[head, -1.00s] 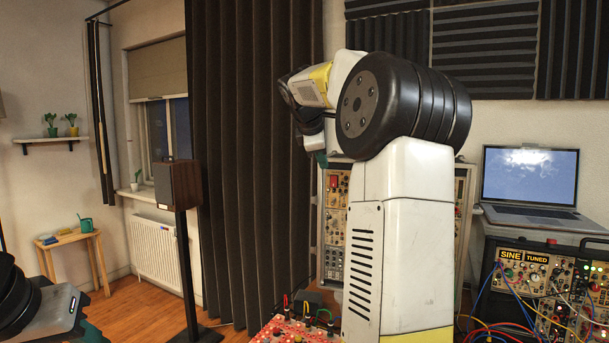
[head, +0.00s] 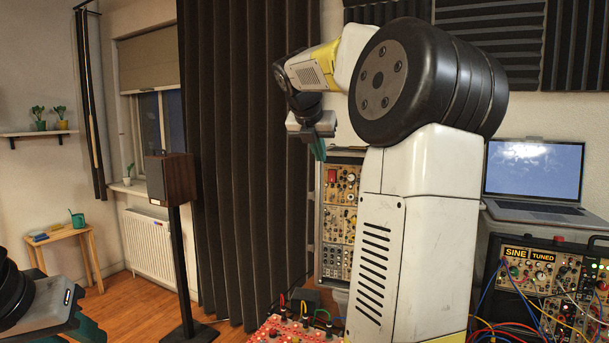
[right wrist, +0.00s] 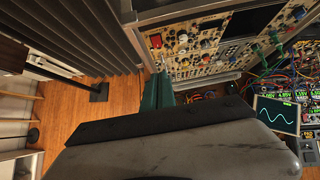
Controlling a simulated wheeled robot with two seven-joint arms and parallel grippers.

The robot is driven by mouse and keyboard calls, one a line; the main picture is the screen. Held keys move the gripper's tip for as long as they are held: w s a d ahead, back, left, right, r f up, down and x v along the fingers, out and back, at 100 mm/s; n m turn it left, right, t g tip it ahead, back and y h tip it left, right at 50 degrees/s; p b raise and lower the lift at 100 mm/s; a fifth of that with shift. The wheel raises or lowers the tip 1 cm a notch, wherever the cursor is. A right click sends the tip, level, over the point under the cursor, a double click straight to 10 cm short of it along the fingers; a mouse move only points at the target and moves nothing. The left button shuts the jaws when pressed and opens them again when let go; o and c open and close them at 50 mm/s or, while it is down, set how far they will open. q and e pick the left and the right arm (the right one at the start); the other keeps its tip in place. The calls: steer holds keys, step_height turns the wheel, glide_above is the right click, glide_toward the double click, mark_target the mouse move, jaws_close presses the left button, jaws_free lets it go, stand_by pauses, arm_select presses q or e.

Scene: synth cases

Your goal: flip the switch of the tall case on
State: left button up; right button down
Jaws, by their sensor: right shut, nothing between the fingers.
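The tall case (head: 337,232) stands behind my right arm, which hides much of its front. A red switch (head: 332,176) shows near its top left; I cannot tell its position. In the right wrist view the case panel (right wrist: 205,45) fills the top, with the red switch (right wrist: 156,41) at its left end. My right gripper (head: 319,150) is shut and empty, just above and left of the switch in the head view. Its teal fingers (right wrist: 157,92) point toward the panel, with the tips below the switch in the wrist view. My left gripper (head: 86,330) is partly visible at lower left.
A red panel with cables (head: 295,330) is at the bottom. A synth case (head: 520,290) with patch cables and a laptop (head: 533,180) are at right. A speaker on a stand (head: 172,180) and dark curtain (head: 245,150) are left of the case.

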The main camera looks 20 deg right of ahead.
mark_target(332, 179)
steer(key=shift+w, duration=0.1)
steer(key=x, duration=0.8)
steer(key=w+r+x, duration=0.1)
steer(key=x, duration=0.3)
steer(key=shift+d, duration=0.45)
steer(key=shift+w+d, duration=0.45)
steer(key=shift+w+d+f, duration=0.1)
